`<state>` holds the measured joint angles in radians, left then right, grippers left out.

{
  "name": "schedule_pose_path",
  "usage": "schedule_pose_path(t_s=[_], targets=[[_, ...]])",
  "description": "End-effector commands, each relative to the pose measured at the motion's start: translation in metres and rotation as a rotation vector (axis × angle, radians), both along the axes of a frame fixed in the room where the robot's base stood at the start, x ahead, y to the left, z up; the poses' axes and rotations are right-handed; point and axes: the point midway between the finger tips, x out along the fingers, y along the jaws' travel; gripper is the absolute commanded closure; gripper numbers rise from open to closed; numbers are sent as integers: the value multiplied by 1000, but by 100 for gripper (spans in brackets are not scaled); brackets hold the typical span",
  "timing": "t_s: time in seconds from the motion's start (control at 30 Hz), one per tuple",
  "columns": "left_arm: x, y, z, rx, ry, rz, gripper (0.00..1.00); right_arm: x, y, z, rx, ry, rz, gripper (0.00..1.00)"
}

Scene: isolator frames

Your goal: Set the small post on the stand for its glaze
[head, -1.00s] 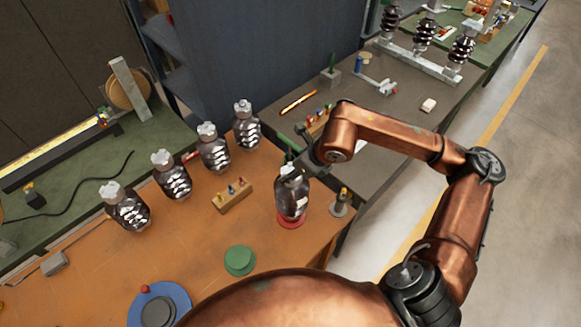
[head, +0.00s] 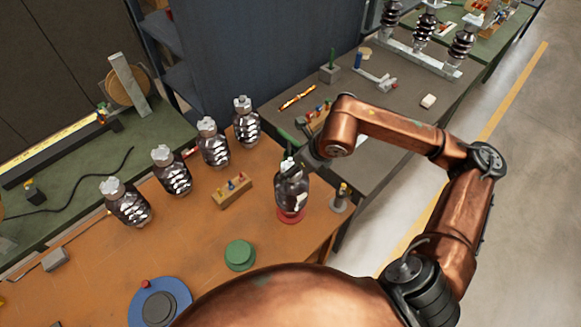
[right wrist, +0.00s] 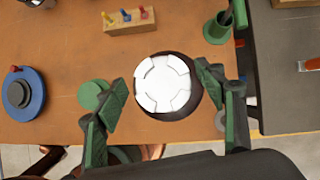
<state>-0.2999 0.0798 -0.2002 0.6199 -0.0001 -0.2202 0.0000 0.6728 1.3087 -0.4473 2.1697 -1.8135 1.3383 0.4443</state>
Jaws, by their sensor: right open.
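A dark, glossy post (head: 291,192) with a pale top stands upright on the red round stand (head: 290,216) near the orange bench's right edge. My right gripper (head: 289,165) is at the post's top. In the right wrist view the open fingers (right wrist: 162,95) lie on either side of the post's white, segmented cap (right wrist: 163,82), with a gap showing on the left. The red stand is hidden there. A green round stand (head: 240,255) is empty on the bench; it also shows in the right wrist view (right wrist: 92,94). My left gripper is out of view.
Several dark posts with pale caps, one here (head: 214,145), stand along the bench's back edge. A wooden block with coloured pegs (head: 232,192) and a blue disc (head: 184,293) lie on the bench. A small grey-based holder (head: 340,202) stands close right of the post.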

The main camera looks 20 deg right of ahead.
Motion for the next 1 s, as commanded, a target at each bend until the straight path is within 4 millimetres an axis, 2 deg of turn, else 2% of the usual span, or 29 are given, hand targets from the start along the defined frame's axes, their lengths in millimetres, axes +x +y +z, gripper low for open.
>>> schedule_pose_path(t_s=[0.4, 0.53, 0.7, 1.0], targets=[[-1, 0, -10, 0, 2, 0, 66, -36, -20, 70, -5, -4, -2, 36], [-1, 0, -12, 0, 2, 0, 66, -44, -24, 87, -4, -3, -2, 36], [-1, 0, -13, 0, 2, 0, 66, -50, -26, 98, -2, -1, 0, 36], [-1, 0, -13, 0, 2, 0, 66, -51, -27, 100, -1, 0, 0, 36]])
